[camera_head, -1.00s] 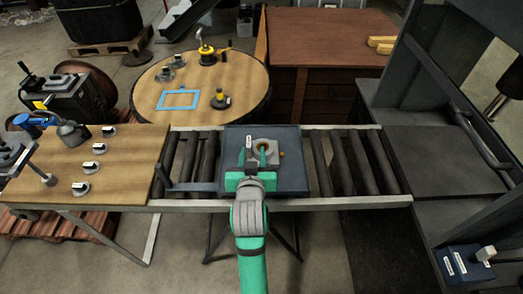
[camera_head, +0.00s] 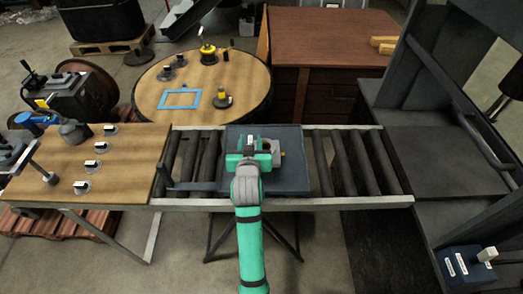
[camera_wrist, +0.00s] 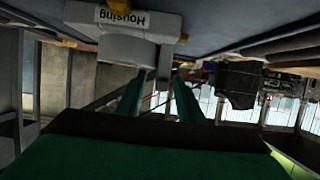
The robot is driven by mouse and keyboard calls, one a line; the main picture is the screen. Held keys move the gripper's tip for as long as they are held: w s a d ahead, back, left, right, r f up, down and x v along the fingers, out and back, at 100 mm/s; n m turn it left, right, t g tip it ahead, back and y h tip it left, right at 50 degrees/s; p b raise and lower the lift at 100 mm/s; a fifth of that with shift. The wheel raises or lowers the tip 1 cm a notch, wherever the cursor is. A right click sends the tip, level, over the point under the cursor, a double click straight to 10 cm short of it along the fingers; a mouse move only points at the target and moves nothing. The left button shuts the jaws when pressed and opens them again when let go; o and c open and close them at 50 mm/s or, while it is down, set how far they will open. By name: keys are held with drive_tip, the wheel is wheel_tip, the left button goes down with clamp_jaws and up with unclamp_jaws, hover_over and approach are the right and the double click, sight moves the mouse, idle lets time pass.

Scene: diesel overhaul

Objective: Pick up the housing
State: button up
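The housing (camera_head: 272,157) is a light grey part with a small brass-coloured fitting. It sits on a dark tray (camera_head: 297,180) on the roller conveyor, largely covered by my gripper in the head view. In the wrist view, which looks inverted, the housing (camera_wrist: 125,45) is close at the top, with its "Housing" label and round collar showing. My gripper (camera_wrist: 162,92) has two green fingers with a clear gap between them. They reach forward near the collar, and I see nothing clamped between them. Whether either finger touches the housing I cannot tell.
A wooden bench (camera_head: 130,160) with several small labelled parts stands left of the conveyor. A round table (camera_head: 155,85) with a blue frame is behind. A dark press-like frame (camera_head: 440,160) stands on the right. Bare rollers (camera_head: 360,165) lie on both sides of the tray.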

drive_tip(key=shift+s+d, duration=0.1)
drive_tip(key=shift+d, duration=0.05)
drive_tip(key=shift+c, duration=0.3)
drive_tip(key=c, duration=0.5)
clamp_jaws()
drive_tip(key=shift+s+a, duration=0.1)
drive_tip(key=shift+a, duration=0.3)
drive_tip(key=shift+d, duration=0.35)
drive_tip(key=shift+a+r, duration=0.25)
drive_tip(key=shift+a, duration=0.05)
